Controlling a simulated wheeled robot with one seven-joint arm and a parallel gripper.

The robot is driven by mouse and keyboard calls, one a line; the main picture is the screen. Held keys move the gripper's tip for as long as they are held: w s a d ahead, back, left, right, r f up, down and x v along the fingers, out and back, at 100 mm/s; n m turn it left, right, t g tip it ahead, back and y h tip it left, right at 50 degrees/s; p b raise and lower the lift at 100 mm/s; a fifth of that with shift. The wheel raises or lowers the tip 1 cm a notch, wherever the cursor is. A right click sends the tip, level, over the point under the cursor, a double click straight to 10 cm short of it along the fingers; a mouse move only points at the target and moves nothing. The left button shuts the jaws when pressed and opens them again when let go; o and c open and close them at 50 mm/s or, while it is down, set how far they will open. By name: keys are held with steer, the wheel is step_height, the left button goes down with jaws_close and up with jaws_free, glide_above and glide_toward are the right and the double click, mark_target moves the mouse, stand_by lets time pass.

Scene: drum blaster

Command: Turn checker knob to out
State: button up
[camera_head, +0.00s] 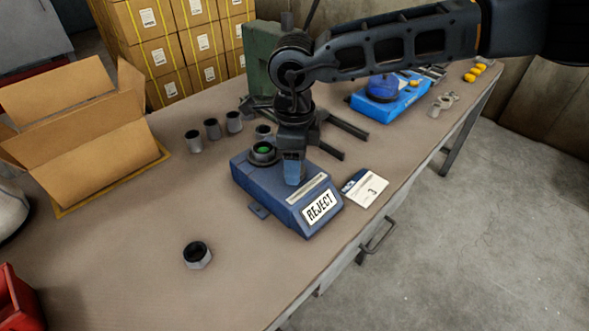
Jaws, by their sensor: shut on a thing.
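The checker (272,203) is a blue box on the table with a sign reading REJECT on its front face. A round dark socket with a green centre (263,151) sits on its top at the back left. My gripper (294,172) points down onto the top of the checker, right of the socket. It is shut on the checker knob, a blue upright piece (294,172) at the fingers. The knob's lower part and any markings around it are mostly hidden by the gripper.
An open cardboard box (85,140) stands at the left. Several grey cups (213,129) stand behind the checker, and a dark-centred nut (197,255) lies in front. A card (364,188) lies right of the checker. A blue device (390,98) is farther back.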

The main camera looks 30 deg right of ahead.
steer(key=n+b, duration=0.3)
steer(key=n, duration=0.2)
steer(key=shift+f+n, duration=0.1)
steer(key=shift+n, duration=0.2)
steer(key=n+b, duration=0.2)
steer(key=n, duration=0.2)
steer(key=n+b, duration=0.1)
steer(key=n, duration=0.4)
steer(key=shift+b, duration=0.4)
steer(key=n+b, duration=0.1)
steer(key=n, duration=0.3)
steer(key=shift+n, duration=0.4)
steer(key=o, duration=1.1)
steer(key=shift+c, duration=0.2)
steer(key=shift+r, duration=4.05)
